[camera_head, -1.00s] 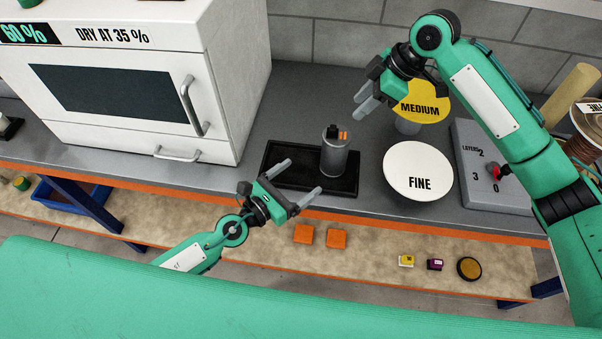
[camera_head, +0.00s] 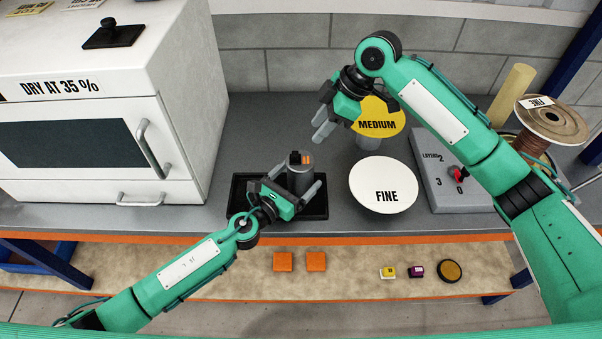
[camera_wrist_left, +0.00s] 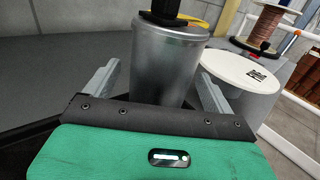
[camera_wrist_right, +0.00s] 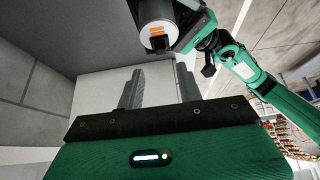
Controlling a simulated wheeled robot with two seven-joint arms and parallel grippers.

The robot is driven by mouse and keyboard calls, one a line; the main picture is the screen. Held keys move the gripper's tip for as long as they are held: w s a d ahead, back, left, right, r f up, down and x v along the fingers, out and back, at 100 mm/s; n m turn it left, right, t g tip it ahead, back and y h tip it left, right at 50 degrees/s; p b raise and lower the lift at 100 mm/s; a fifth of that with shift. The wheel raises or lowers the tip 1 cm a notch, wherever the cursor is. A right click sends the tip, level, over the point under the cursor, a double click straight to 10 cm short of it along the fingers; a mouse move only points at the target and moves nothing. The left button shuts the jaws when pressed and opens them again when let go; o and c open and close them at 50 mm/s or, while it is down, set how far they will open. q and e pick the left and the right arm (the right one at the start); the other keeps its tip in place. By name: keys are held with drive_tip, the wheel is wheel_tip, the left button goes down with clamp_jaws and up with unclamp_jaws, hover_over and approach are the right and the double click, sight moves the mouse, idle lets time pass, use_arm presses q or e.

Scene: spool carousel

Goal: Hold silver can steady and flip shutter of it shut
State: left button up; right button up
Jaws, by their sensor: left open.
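The silver can (camera_head: 299,182) stands upright on a black tray (camera_head: 238,203). On its top are a black raised part (camera_head: 294,157) and orange marks; I cannot clearly tell the shutter's position. My left gripper (camera_head: 297,178) is open, with one finger on each side of the can. The left wrist view shows the can (camera_wrist_left: 165,65) between the fingers, with gaps. My right gripper (camera_head: 322,112) is open and empty, above and beyond the can to the right. The right wrist view shows the can's top (camera_wrist_right: 157,30) beyond its fingers.
A white FINE disc (camera_head: 383,185) and a yellow MEDIUM disc (camera_head: 377,115) stand right of the can. A grey LAYERS box (camera_head: 462,185) with a red-marked knob is further right. A white oven (camera_head: 95,130) stands at left. Orange blocks (camera_head: 299,262) lie on the lower shelf.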

use_arm(q)
drive_tip(key=shift+x, duration=0.9)
drive_tip(key=c, duration=1.1)
drive_tip(key=shift+c, duration=0.5)
use_arm(e)
drive_tip(key=shift+c, duration=1)
drive_tip(key=shift+a, duration=0.2)
drive_tip(key=c, duration=0.4)
drive_tip(key=a+h, duration=0.1)
drive_tip(key=a, duration=0.2)
drive_tip(key=a+g+h, duration=0.1)
drive_tip(key=a+h, duration=0.1)
drive_tip(key=a, duration=0.2)
drive_tip(key=a+f+h, duration=0.1)
drive_tip(key=a+h, duration=0.1)
drive_tip(key=a, duration=0.2)
drive_tip(key=shift+s+a+n, duration=0.15)
drive_tip(key=shift+s+n, duration=0.2)
drive_tip(key=shift+n, duration=0.05)
clamp_jaws()
drive_tip(key=shift+a+r+m+t+h, duration=0.15)
drive_tip(key=shift+a+r+h, duration=0.25)
drive_tip(key=shift+a+h, duration=0.45)
drive_tip(key=shift+a+r+m+t+h, duration=0.15)
drive_tip(key=shift+a+r+h, duration=0.25)
drive_tip(key=shift+a+h, duration=0.45)
drive_tip(key=shift+a+r+m+t+h, duration=0.15)
drive_tip(key=shift+a+r+h, duration=0.25)
drive_tip(key=shift+a+h, duration=0.45)
